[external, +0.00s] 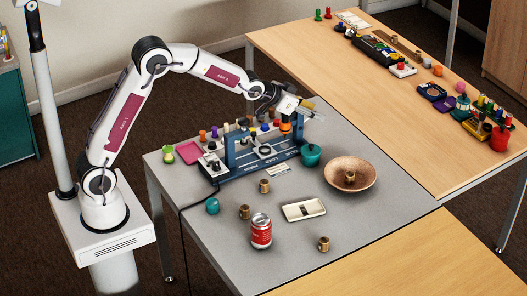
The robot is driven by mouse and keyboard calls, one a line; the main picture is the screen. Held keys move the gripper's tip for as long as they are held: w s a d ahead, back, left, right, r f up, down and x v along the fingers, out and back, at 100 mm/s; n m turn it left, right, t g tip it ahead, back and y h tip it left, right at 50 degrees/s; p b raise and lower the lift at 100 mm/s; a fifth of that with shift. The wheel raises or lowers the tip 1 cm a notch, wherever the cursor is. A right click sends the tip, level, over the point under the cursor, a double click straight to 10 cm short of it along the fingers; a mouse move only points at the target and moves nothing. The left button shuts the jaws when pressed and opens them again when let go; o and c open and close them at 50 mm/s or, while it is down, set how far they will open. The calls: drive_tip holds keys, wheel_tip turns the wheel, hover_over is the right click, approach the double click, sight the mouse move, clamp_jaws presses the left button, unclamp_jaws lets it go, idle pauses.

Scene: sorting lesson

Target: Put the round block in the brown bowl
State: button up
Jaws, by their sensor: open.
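The brown bowl (334,182) stands at the right of the grey table, with a small brass-coloured piece (350,177) inside it. A teal round object (212,206) sits near the table's left front edge; it may be the round block, but its exact shape is too small to tell. Another rounded teal object (310,155) stands between the blue rack and the bowl. My gripper (310,110) is open, raised above the right end of the blue rack, behind and left of the bowl and well away from the teal object at the left. I see nothing held in it.
The blue rack (238,160) with several coloured pieces stands along the back. A red can (261,231), a cream rectangular object (304,210) and several brass pieces, one at the front (324,244), stand on the grey table. The wooden table (400,110) behind holds more items.

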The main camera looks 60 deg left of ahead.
drive_tip(key=s+a+r+g, duration=0.15)
drive_tip(key=s+r, duration=0.35)
drive_tip(key=s, duration=0.7)
drive_tip(key=s+a+r+g, duration=0.1)
drive_tip(key=s+a+r, duration=0.25)
drive_tip(key=s, duration=0.75)
drive_tip(key=s+a+f+n+g+y, duration=0.1)
drive_tip(key=s+f+g, duration=0.2)
drive_tip(key=s, duration=2.3)
drive_tip(key=shift+s, duration=0.3)
